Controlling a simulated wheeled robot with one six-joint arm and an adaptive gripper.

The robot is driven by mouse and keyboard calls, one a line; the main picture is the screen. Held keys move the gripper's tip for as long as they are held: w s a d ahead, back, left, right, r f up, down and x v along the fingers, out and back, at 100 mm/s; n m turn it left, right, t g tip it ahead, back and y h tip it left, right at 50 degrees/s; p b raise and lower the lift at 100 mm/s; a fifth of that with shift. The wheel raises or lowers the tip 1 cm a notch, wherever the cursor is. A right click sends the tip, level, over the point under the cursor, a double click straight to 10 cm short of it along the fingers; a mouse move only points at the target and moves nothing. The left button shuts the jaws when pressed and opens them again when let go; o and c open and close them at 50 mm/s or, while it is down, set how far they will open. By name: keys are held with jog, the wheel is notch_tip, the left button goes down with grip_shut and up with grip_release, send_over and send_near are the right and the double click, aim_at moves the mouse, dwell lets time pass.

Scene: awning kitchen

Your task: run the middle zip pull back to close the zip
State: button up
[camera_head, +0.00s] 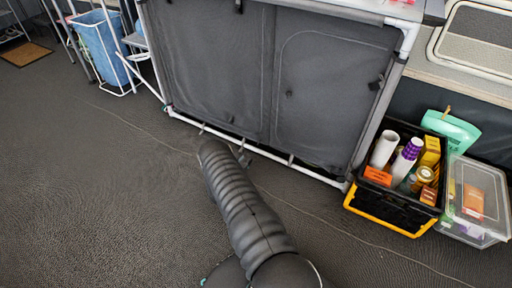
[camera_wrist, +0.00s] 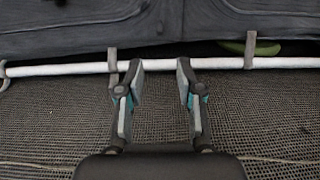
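The grey fabric kitchen unit (camera_head: 222,70) stands upright with a white tube frame. Its right front panel has a curved zip line, with a small dark tab (camera_head: 289,93) near that panel's middle. Other dark tabs show at the top (camera_head: 239,6) and on the right side (camera_head: 376,84). I cannot tell for sure which is the middle zip pull. My gripper (camera_wrist: 160,77) is open and empty, low at the white bottom bar (camera_wrist: 75,68). In the head view my arm mostly hides it. No zip pull is clear in the wrist view.
A black and yellow crate (camera_head: 377,214) of bottles and boxes stands right of the unit, beside a clear bin (camera_head: 470,233). A blue bag (camera_head: 100,47) in a white frame stands at the left. The grey floor (camera_head: 90,190) is clear at the left.

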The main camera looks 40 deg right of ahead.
jog(key=x, duration=1.1)
jog(key=shift+d+b, duration=0.1)
jog(key=shift+b, duration=0.3)
jog(key=shift+s, duration=0.1)
grip_shut()
